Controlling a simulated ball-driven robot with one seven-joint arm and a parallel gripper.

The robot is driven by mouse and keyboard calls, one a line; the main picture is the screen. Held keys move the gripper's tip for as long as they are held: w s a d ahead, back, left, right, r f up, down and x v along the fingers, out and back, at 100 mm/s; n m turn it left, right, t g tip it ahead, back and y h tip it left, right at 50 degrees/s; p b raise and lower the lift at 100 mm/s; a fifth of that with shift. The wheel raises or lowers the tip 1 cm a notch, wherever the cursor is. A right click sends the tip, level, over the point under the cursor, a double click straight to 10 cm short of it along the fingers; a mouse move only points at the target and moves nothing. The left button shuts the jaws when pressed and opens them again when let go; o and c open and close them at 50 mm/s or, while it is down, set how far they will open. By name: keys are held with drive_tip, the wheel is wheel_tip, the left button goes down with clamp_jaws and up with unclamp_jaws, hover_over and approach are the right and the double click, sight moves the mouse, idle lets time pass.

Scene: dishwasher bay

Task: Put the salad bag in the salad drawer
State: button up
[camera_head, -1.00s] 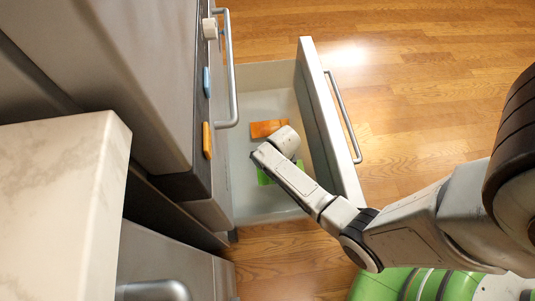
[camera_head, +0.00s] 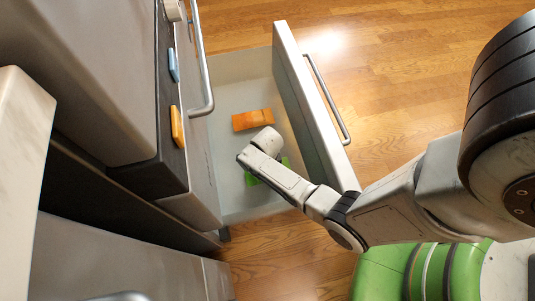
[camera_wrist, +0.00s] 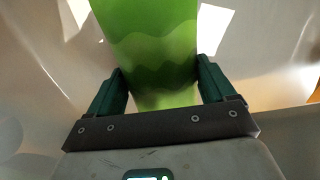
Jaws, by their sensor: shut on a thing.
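The salad drawer (camera_head: 244,68) is pulled open in the head view, with a pale interior. The green salad bag (camera_head: 252,180) shows partly from under my wrist, inside the drawer's outline; the rest of it is hidden. In the wrist view the salad bag (camera_wrist: 150,45) stands between the two dark green fingers of my gripper (camera_wrist: 162,88), which is shut on it. The fingertips themselves are hidden by my arm in the head view. I cannot tell whether the bag touches the drawer floor.
An orange packet (camera_head: 253,120) lies in the drawer beyond my wrist. The drawer front (camera_head: 310,100) with its bar handle (camera_head: 328,100) stands to the right. The grey appliance front (camera_head: 100,80) is on the left, with a pale counter (camera_head: 20,130). The wooden floor (camera_head: 400,60) is clear at upper right.

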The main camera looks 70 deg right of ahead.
drive_tip(key=o, duration=1)
drive_tip(key=shift+o, duration=0.2)
wheel_tip(320, 180, up, 12)
drive_tip(key=f+p, duration=0.1)
drive_tip(key=p, duration=0.6)
drive_tip(key=s+a+r+n, duration=0.2)
drive_tip(key=r+n, duration=0.4)
drive_tip(key=n, duration=0.3)
drive_tip(key=s+a+r+n, duration=0.3)
drive_tip(key=a+r+n, duration=0.1)
drive_tip(key=r+n, duration=0.3)
drive_tip(key=s+a+r+n+t, duration=0.1)
drive_tip(key=r+n, duration=0.5)
drive_tip(key=n, duration=0.6)
drive_tip(key=s+a, duration=0.1)
drive_tip(key=a, duration=0.1)
drive_tip(key=shift+s+a+r, duration=0.2)
drive_tip(key=shift+a+r, duration=0.1)
